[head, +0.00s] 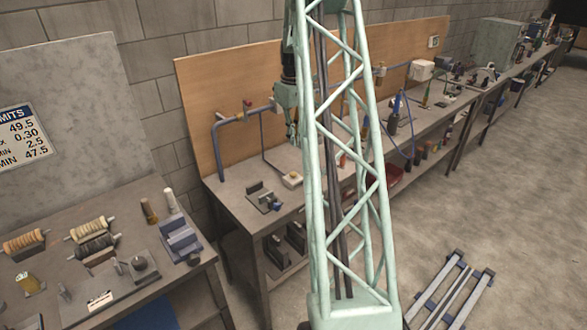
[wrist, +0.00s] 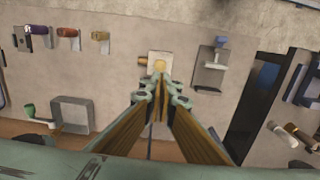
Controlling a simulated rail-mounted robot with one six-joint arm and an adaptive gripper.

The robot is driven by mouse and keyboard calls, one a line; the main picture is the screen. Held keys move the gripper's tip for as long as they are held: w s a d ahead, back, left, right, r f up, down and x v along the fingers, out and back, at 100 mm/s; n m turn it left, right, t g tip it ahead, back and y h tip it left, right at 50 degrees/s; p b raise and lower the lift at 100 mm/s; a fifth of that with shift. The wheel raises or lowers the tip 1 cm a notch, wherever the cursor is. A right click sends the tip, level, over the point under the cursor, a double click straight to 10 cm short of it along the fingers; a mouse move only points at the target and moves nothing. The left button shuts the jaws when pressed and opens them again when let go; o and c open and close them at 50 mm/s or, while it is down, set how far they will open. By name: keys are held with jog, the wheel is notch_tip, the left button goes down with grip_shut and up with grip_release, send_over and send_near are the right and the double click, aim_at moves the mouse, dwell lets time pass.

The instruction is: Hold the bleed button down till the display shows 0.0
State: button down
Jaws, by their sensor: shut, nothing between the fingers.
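A small cream box (head: 292,180) lies on the workbench, and it also shows in the wrist view (wrist: 154,56). A round yellowish button (wrist: 160,65) shows on the box just beyond my fingertips. My gripper (head: 292,141) points down over the bench near the box. In the wrist view my gripper (wrist: 160,82) has its fingers together with nothing between them. The fingertips overlap the button's near edge in the picture; I cannot tell whether they touch it. No display reading is legible in either view.
Blue pipework (head: 229,118) runs along the wooden backboard (head: 208,80) behind the box. A dark fixture (head: 261,194) stands left of the box, on a grey plate (wrist: 206,78). A side table (head: 180,280) with spools is at left. A lattice column hides part of the bench.

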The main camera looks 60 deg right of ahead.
aim_at(293, 174)
jog(key=shift+f, duration=0.15)
jog(key=shift+f+p, duration=0.35)
jog(key=shift+f, duration=6.5)
